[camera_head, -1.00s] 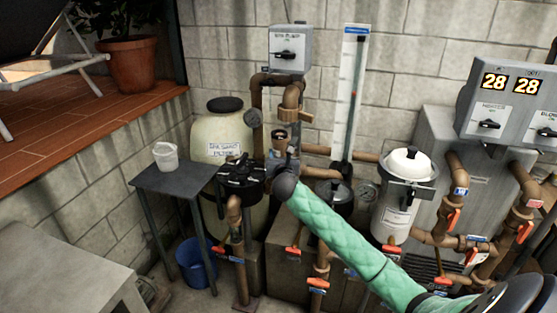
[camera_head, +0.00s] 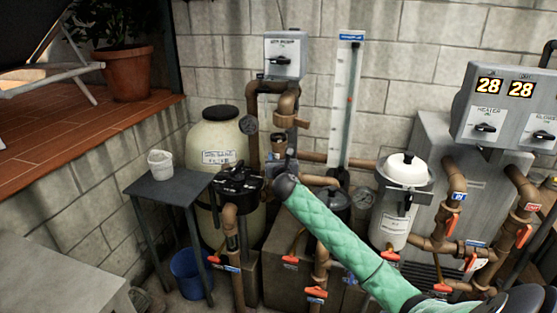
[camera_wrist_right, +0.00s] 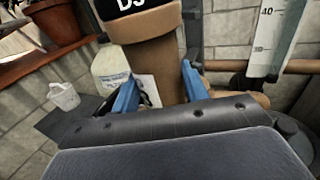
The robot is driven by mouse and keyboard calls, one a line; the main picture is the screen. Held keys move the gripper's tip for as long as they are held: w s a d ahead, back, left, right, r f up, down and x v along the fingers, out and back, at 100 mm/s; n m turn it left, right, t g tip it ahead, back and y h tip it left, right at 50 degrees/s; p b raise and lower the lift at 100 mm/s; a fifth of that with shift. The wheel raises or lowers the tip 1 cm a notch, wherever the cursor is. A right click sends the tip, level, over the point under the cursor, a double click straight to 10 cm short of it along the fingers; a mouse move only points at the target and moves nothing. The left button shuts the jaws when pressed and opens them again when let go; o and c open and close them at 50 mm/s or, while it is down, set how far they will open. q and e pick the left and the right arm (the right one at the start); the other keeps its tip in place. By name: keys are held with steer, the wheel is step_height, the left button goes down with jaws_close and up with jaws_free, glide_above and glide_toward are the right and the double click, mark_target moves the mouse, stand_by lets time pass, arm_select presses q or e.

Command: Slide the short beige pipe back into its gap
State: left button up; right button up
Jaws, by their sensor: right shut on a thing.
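The short beige pipe (camera_head: 278,143) is brownish and upright, with its open top showing in the head view, just below and slightly left of the elbow (camera_head: 288,104) of the wall piping. In the right wrist view the pipe (camera_wrist_right: 152,62) fills the middle, with a black band carrying white letters. My right gripper (camera_head: 279,164) is shut on it; its blue fingers (camera_wrist_right: 158,88) stand either side of the pipe. The pipe's lower end is hidden behind my gripper in the head view. I cannot tell exactly where the gap lies. My left gripper is not in view.
A cream filter tank (camera_head: 215,150) and a black-topped pump (camera_head: 238,182) stand left of my gripper. A tall gauge (camera_head: 345,110) and a white canister (camera_head: 398,215) stand to the right. A small table (camera_head: 165,190) holds a white bucket (camera_head: 160,163).

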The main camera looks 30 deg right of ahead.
stand_by(0.4)
steer(key=shift+r+p, duration=0.15)
steer(key=shift+p, duration=0.3)
steer(key=shift+p, duration=0.9)
stand_by(1.2)
steer(key=shift+w+d, duration=0.95)
steer(key=shift+d, duration=0.15)
stand_by(1.0)
steer(key=shift+p, duration=0.5)
stand_by(0.4)
steer(key=shift+w+d, duration=0.95)
steer(key=shift+d, duration=0.2)
stand_by(0.9)
